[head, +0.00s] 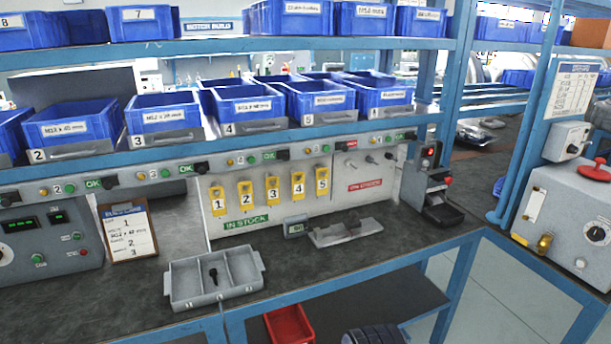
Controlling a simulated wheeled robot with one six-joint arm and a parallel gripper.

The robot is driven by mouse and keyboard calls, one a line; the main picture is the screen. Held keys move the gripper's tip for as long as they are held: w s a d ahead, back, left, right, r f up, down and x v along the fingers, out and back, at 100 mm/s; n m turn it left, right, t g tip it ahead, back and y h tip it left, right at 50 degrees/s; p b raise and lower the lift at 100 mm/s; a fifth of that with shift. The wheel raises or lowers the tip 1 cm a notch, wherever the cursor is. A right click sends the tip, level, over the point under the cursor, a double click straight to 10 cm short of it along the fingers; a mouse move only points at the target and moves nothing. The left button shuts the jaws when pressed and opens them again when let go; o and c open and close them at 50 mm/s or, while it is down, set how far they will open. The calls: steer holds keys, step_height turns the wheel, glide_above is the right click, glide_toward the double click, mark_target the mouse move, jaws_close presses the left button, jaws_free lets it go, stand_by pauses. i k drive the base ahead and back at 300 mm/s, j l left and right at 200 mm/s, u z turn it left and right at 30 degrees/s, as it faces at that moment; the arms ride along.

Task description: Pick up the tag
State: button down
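Several yellow tags numbered 1 to 5 hang in a row on the pale back panel of the bench. These are tag 1 (218,202), tag 2 (246,195), tag 3 (273,190), tag 4 (298,185) and tag 5 (321,180). A green "IN STOCK" label (246,225) is below them. A red label (365,185) is to their right, with no yellow tag hanging above it. My gripper is not in view.
A grey divided tray (181,283) with a small black item stands at the bench's front edge. A clipboard (129,233) leans left of the tags. A grey fixture (345,233) lies below tag 5. Blue bins (163,114) fill the shelf above.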

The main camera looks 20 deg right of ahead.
mark_target(322, 182)
steer(key=i+l+z, duration=0.15)
steer(key=i+z, duration=0.5)
steer(key=i, duration=0.15)
steer(key=i+z, duration=0.35)
steer(key=i, duration=0.05)
